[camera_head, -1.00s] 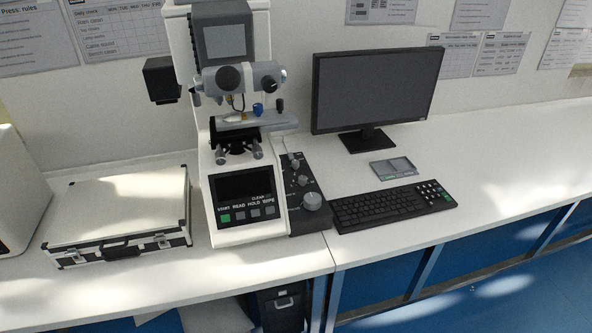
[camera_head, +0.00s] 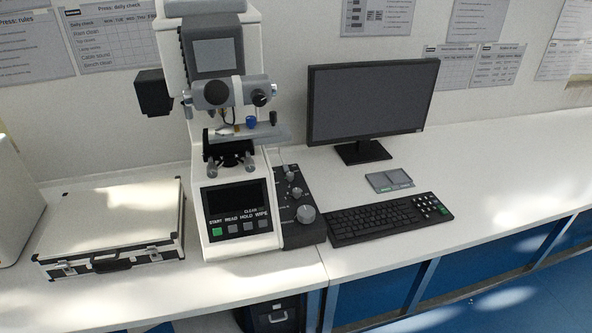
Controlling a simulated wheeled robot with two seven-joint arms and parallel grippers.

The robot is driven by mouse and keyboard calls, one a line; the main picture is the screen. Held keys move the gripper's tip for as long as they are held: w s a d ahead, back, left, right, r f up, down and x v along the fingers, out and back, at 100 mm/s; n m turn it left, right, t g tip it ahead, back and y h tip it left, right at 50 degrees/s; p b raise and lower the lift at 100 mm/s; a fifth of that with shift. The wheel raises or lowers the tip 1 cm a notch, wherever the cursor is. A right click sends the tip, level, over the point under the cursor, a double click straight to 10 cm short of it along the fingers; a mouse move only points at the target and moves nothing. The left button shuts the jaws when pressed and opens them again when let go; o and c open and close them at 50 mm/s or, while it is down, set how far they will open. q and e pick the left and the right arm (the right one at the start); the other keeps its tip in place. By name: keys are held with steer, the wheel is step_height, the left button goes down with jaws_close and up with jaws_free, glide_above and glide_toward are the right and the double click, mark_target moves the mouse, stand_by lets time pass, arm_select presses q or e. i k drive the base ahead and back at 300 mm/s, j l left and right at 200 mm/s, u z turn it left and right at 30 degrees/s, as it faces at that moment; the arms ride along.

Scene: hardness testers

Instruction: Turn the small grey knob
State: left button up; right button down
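A white hardness tester (camera_head: 233,245) stands on the bench left of the middle. A dark control box (camera_head: 293,232) sits against its right side. It carries a large grey knob (camera_head: 305,214) near the front and smaller grey knobs behind it, one at the middle (camera_head: 297,193) and one farther back (camera_head: 290,177). I cannot tell for sure which of these is the small grey knob of the task. Neither of my grippers is in the head view.
A keyboard (camera_head: 388,219) lies right of the control box, with a small grey case (camera_head: 389,180) and a monitor (camera_head: 368,103) behind it. A silver case (camera_head: 113,219) lies left of the tester. The bench's right side (camera_head: 500,165) is clear.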

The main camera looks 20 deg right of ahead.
mark_target(290, 175)
steer(key=l, duration=0.45)
steer(key=i+l, duration=0.15)
steer(key=l, duration=0.35)
steer(key=l+z, duration=0.1)
steer(key=l, duration=0.35)
steer(key=i+l, duration=0.15)
steer(key=l, duration=0.35)
steer(key=i+l, duration=0.1)
steer(key=l, duration=0.35)
steer(key=i+l+z, duration=0.1)
steer(key=l, duration=0.35)
steer(key=i+l, duration=0.1)
steer(key=l, duration=0.4)
steer(key=i+l, duration=0.1)
steer(key=l, duration=0.35)
steer(key=z, duration=0.05)
